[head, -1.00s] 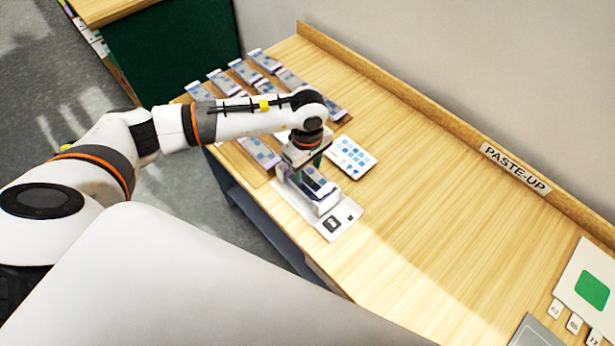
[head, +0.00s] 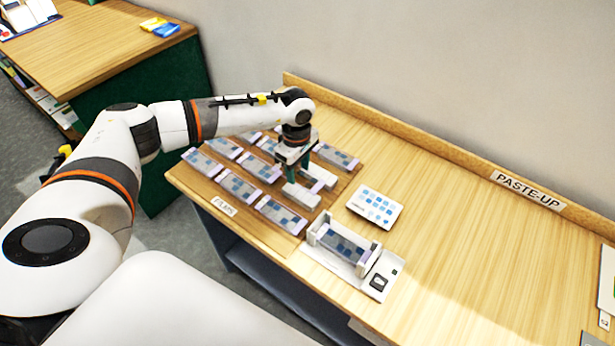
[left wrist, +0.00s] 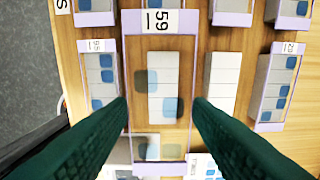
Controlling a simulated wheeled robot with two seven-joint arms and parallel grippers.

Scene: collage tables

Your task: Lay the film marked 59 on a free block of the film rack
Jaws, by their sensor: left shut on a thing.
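The film marked 59 (left wrist: 158,127) is clear with a pale purple frame and a few blue squares. It lies between the two green fingers of my left gripper (left wrist: 160,103), which is shut on it. In the head view my left gripper (head: 291,174) is over the wooden film rack (head: 338,184), and the held film is hard to make out there. A bare white block (left wrist: 171,70) shows through the film. A second bare white block (left wrist: 221,82) is just right of it. I cannot tell the gap between film and block.
Several other films, such as one at the front (head: 281,215), lie on neighbouring blocks. A white stand (head: 376,280) holding a film with blue squares is in front of the rack. A white card with blue squares (head: 375,206) lies beside it.

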